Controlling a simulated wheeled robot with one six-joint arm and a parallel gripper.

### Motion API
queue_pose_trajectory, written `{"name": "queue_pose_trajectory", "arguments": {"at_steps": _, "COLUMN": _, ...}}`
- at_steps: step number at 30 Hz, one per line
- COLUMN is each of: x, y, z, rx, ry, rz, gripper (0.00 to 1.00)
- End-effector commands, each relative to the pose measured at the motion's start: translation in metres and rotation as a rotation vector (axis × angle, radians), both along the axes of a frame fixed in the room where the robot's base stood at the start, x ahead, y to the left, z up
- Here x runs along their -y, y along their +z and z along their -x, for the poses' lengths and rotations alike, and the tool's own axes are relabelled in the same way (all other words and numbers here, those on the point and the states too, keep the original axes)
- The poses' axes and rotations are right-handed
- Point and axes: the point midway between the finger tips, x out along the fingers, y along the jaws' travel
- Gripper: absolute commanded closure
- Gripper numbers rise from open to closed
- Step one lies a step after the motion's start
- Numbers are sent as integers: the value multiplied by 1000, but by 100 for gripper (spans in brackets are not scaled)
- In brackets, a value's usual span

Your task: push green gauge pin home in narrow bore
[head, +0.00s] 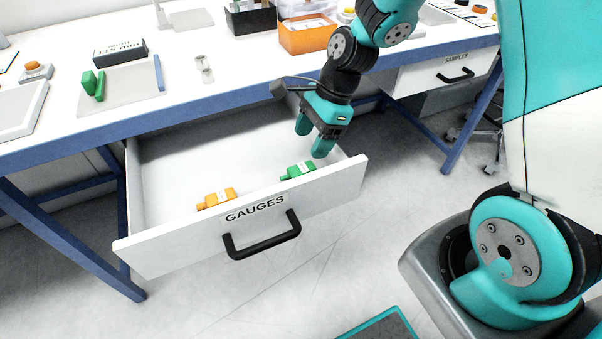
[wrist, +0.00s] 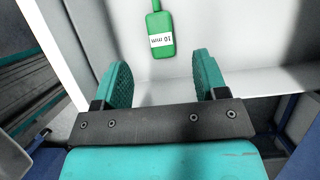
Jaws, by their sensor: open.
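A green gauge pin (head: 298,172) with a white label lies in the open drawer, near its front wall at the right. In the wrist view the green pin (wrist: 160,25) has a narrow neck at the top, and its label reads "10 mm". My gripper (head: 313,137) is over the right part of the drawer, pointing down, open and empty. In the wrist view the pin lies beyond the two teal fingertips (wrist: 161,64), in line with the gap between them and not touching them. I cannot make out a narrow bore in either view.
An orange gauge (head: 216,198) lies left of the green pin. The drawer front (head: 330,192) is labelled GAUGES and has a black handle (head: 262,236). On the bench, a grey plate (head: 130,90) holds green pieces (head: 93,85), near a black block (head: 118,52). An orange bin (head: 307,38) stands behind.

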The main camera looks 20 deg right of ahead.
Motion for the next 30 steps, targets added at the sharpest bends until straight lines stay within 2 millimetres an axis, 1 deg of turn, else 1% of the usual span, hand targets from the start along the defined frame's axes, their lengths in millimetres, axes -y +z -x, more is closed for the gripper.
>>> {"name": "queue_pose_trajectory", "arguments": {"at_steps": 1, "x": -4, "y": -10, "z": 1, "rx": -3, "ry": 2, "rz": 0, "gripper": 34}}
{"name": "queue_pose_trajectory", "arguments": {"at_steps": 3, "x": -7, "y": -17, "z": 1, "rx": -2, "ry": 2, "rz": 0, "gripper": 34}}
{"name": "queue_pose_trajectory", "arguments": {"at_steps": 8, "x": -11, "y": -26, "z": 1, "rx": -1, "ry": 2, "rz": 0, "gripper": 34}}
{"name": "queue_pose_trajectory", "arguments": {"at_steps": 11, "x": -14, "y": -38, "z": 1, "rx": -3, "ry": 2, "rz": -1, "gripper": 34}}
{"name": "queue_pose_trajectory", "arguments": {"at_steps": 15, "x": -21, "y": -59, "z": 1, "rx": -3, "ry": 3, "rz": -1, "gripper": 34}}
{"name": "queue_pose_trajectory", "arguments": {"at_steps": 18, "x": -25, "y": -69, "z": 1, "rx": -2, "ry": 3, "rz": 0, "gripper": 34}}
{"name": "queue_pose_trajectory", "arguments": {"at_steps": 21, "x": -26, "y": -73, "z": 1, "rx": 1, "ry": 2, "rz": 0, "gripper": 34}}
{"name": "queue_pose_trajectory", "arguments": {"at_steps": 26, "x": -26, "y": -72, "z": 1, "rx": 1, "ry": 2, "rz": 0, "gripper": 34}}
{"name": "queue_pose_trajectory", "arguments": {"at_steps": 27, "x": -26, "y": -72, "z": 1, "rx": 1, "ry": 2, "rz": 0, "gripper": 36}}
{"name": "queue_pose_trajectory", "arguments": {"at_steps": 29, "x": -26, "y": -72, "z": 1, "rx": 1, "ry": 2, "rz": 0, "gripper": 50}}
{"name": "queue_pose_trajectory", "arguments": {"at_steps": 30, "x": -26, "y": -72, "z": 1, "rx": 1, "ry": 2, "rz": 0, "gripper": 59}}
